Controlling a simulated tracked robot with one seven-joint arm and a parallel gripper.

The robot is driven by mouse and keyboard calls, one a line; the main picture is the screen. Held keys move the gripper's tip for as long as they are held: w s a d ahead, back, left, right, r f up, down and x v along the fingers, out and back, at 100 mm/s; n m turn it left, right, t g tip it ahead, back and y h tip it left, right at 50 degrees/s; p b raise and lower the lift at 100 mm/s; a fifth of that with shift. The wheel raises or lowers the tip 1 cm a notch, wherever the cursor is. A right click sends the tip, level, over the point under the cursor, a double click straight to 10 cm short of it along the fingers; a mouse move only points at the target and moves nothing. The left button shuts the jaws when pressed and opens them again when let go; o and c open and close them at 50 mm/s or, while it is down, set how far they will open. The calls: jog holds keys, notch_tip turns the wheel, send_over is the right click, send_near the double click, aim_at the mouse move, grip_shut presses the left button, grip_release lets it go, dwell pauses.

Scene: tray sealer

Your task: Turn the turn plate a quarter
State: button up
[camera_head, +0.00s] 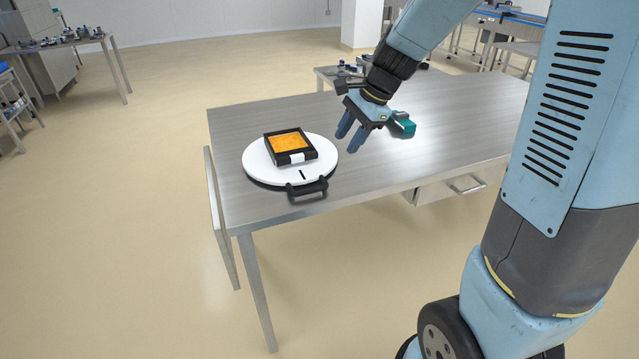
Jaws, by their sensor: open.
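The turn plate (262,171) is a white round disc with a dark rim, lying on the left part of the metal table. A black handle (308,190) sticks out at its front edge, and a short black mark (302,174) lies on the white surface near it. A black tray (290,147) with orange contents and a white label on its front side sits on the plate. My gripper (350,133) is open and empty, with its blue fingers pointing down above the table, to the right of the plate and apart from it.
The metal table (430,130) is mostly bare. A teal and dark tool (403,124) lies on it just behind and right of my gripper. A drawer (452,188) hangs under the table's front edge. Side tables (62,42) stand farther back.

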aim_at(316, 188)
jog(key=w+a+f, duration=0.1)
jog(key=a+f, duration=0.1)
jog(key=f, duration=0.3)
jog(key=w+a+f+m, duration=0.1)
jog(key=a+f, duration=0.2)
jog(key=f, duration=0.3)
jog(key=w+a+f+m, duration=0.1)
jog(key=w+a+f, duration=0.1)
jog(key=f, duration=0.3)
jog(key=shift+a+f+g+y, duration=0.2)
jog(key=shift+f+g+y, duration=0.05)
jog(key=shift+g+y, duration=0.05)
jog(key=shift+c, duration=0.2)
grip_shut()
jog(key=shift+w, duration=0.1)
jog(key=shift+r, duration=0.1)
